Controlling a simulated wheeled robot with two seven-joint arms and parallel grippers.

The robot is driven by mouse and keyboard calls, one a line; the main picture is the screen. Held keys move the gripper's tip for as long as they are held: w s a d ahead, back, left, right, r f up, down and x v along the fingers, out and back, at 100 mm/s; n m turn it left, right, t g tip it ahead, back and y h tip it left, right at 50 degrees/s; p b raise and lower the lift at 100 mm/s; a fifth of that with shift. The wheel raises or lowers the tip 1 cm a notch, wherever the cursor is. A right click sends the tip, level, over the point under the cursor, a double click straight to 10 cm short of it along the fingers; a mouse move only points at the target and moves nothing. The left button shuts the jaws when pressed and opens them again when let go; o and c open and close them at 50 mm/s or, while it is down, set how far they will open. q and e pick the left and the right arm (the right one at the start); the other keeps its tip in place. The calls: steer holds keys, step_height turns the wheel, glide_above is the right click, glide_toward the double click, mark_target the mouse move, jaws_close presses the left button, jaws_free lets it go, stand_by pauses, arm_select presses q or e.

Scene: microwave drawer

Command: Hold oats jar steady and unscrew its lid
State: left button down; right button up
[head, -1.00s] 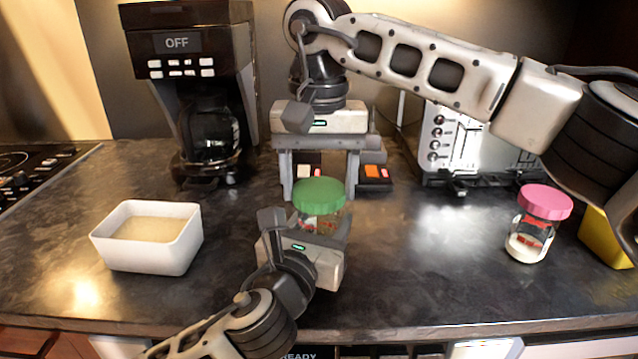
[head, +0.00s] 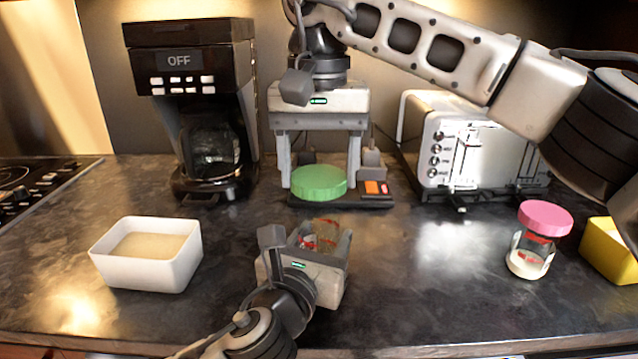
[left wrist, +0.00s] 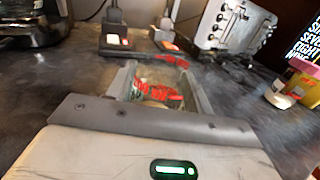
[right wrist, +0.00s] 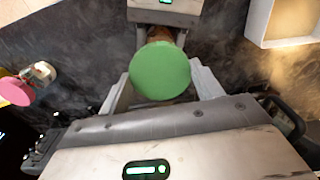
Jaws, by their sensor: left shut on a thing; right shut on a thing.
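The oats jar (head: 326,236) stands on the counter without its lid on. My left gripper (head: 318,248) is shut around the jar's body from the front; the jar also shows between the fingers in the left wrist view (left wrist: 158,94). The green lid (head: 319,181) is held level above and apart from the jar. My right gripper (head: 320,165) points down and is shut on the lid, which also shows between its fingers in the right wrist view (right wrist: 160,70). The jar's lower part is hidden by my left gripper.
A white box of pale grain (head: 150,265) stands at the left. A coffee maker (head: 200,110) and a toaster (head: 465,150) stand at the back. A pink-lidded jar (head: 535,240) and a yellow box (head: 608,250) are at the right. The counter between is clear.

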arm_select(q)
steer(key=c, duration=0.5)
jaws_free()
steer(key=shift+s, duration=0.1)
